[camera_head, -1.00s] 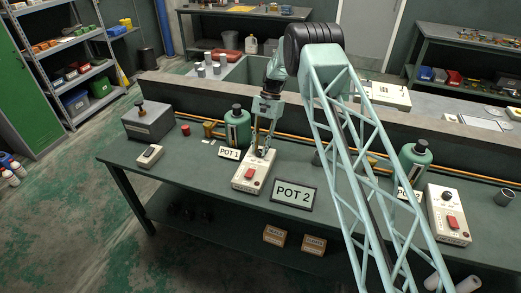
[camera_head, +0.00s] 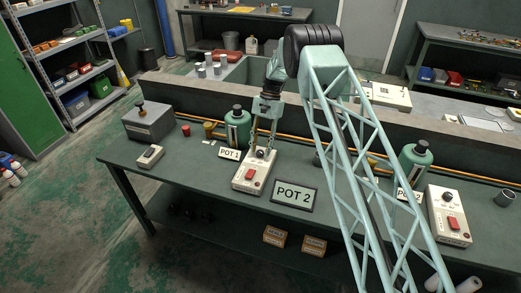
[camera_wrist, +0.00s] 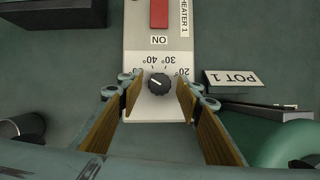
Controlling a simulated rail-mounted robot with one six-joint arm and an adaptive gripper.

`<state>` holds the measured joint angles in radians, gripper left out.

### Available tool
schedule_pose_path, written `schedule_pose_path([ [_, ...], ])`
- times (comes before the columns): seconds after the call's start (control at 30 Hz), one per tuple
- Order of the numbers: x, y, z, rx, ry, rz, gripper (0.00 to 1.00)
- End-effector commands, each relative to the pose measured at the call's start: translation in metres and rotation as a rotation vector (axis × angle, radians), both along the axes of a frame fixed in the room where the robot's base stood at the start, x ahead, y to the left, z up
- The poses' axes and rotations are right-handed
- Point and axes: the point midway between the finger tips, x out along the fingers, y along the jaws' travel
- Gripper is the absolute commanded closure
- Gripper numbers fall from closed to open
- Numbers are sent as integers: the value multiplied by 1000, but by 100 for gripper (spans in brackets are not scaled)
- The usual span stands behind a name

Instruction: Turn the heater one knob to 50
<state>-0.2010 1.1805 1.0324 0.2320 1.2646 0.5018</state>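The heater one box (camera_head: 247,181) is white with a red switch and stands on the bench. Its label reads HEATER 1 in the wrist view (camera_wrist: 131,45), where it appears upside down. Its round black knob (camera_wrist: 159,84) has a pale mark pointing toward the upper left. The figures 40, 30 and 20 show around it; no 50 is readable, and the left finger covers part of that side. My gripper (camera_wrist: 156,88) is open, with its fingertips on either side of the knob and a gap on both sides. It also shows in the head view (camera_head: 263,149).
The POT 1 sign (camera_head: 229,154) and a green bottle (camera_head: 237,128) stand close beside and behind the box. The POT 2 sign (camera_head: 293,194) is to its right. A second heater box (camera_head: 449,216) stands at the far right. A grey box (camera_head: 148,123) is at the left.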

Motion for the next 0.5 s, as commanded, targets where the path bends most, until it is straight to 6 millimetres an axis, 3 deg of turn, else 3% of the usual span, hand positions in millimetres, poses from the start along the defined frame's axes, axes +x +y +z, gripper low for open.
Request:
schedule_pose_path([
  [0.27,6,-2,12,0,-2,0,68],
  [0.5,16,-7,38,0,-2,0,68],
])
